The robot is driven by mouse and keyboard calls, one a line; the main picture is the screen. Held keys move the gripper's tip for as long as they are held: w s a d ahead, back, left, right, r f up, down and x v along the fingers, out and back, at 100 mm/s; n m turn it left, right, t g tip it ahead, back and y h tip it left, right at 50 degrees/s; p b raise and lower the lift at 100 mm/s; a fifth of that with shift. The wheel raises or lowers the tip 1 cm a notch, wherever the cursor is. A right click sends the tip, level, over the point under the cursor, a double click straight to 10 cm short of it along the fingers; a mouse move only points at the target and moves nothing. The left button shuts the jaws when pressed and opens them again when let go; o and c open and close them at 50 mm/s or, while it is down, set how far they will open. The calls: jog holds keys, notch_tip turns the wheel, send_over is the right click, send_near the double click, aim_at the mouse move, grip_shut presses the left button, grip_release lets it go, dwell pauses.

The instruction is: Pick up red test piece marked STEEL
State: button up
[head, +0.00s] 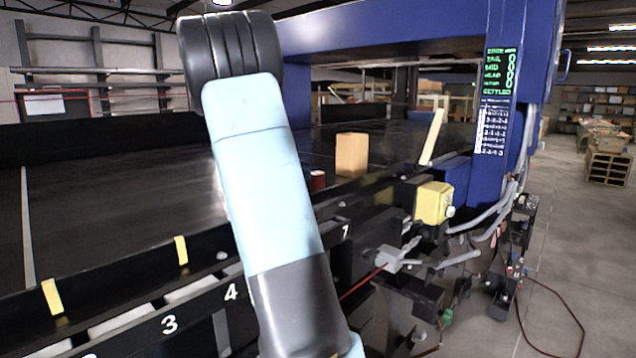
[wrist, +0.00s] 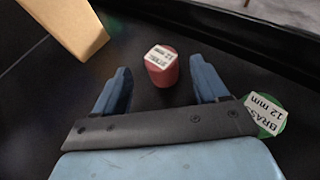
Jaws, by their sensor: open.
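The red test piece (wrist: 163,70) stands on the dark conveyor belt in the wrist view. A white label on its top reads roughly STEEL, with smaller marks below. It also shows in the head view (head: 317,181), just right of my arm and partly hidden by it. My gripper (wrist: 160,84) is open, its two blue fingers apart. The red piece lies between and slightly beyond the fingertips, and I see no finger touching it. A green piece (wrist: 267,113) labelled BRAS, 12 mm, sits just right of the gripper, partly covered. The gripper is hidden in the head view.
A tan block (wrist: 62,32) stands at upper left in the wrist view, and on the belt in the head view (head: 351,154). A dark side rail (wrist: 262,36) runs along the belt. The blue detector arch (head: 400,30) spans the belt beyond.

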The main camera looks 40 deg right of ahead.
aim_at(317, 173)
jog(key=shift+x, duration=2.35)
jog(key=c, duration=1.1)
jog(key=shift+r, duration=0.1)
